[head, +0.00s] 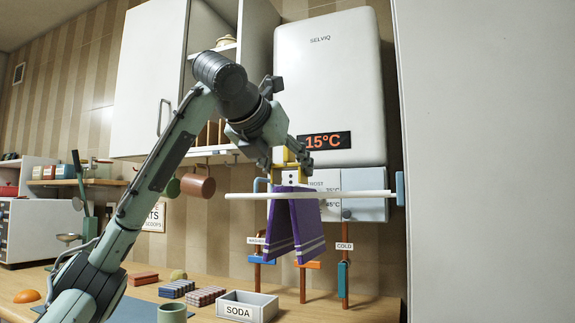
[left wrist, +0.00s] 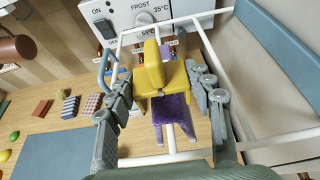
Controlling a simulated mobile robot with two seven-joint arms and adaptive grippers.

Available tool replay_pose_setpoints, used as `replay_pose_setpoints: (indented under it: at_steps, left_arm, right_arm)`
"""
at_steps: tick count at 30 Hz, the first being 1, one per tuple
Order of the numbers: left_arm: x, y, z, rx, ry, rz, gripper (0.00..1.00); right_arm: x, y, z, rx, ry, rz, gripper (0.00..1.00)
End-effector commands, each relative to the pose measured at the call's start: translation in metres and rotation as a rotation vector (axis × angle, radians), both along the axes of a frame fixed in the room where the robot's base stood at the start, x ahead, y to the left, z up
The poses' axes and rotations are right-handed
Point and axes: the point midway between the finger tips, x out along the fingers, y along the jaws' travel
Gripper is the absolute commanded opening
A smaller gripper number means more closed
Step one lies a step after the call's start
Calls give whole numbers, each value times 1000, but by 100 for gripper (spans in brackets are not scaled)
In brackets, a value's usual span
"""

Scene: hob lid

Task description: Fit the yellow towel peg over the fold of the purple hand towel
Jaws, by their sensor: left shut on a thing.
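The purple hand towel (head: 309,229) hangs folded over a white rail (head: 365,193), its two halves hanging apart below. It also shows in the left wrist view (left wrist: 173,108), beyond the peg. My left gripper (head: 288,163) is above the towel's fold, pointing down, and is shut on the yellow towel peg (left wrist: 163,77). In the head view the peg (head: 279,155) is mostly hidden by the fingers. The peg is directly over the fold; I cannot tell whether its lower end touches the towel. My right gripper is not in view.
A white boiler (head: 330,80) stands close behind the rail, with pipes and valves below it. A grey SODA box (head: 249,305) and striped blocks (head: 206,296) are on the wooden counter. A brown mug (head: 198,186) hangs left of the rail. A pale wall panel is on the right.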

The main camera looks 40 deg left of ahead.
Motion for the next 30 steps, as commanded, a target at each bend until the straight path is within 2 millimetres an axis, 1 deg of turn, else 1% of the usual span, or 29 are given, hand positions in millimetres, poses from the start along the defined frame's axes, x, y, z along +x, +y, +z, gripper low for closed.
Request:
replay_pose_setpoints:
  at_steps: [8, 18, 30]
  left_arm:
    - [0, 0, 1, 0, 0, 1, 37]
    - [0, 1, 2, 1, -1, 1, 37]
    - [0, 0, 0, -1, 0, 0, 37]
  right_arm:
    - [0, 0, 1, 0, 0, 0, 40]
    - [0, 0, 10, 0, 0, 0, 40]
    - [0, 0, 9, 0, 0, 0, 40]
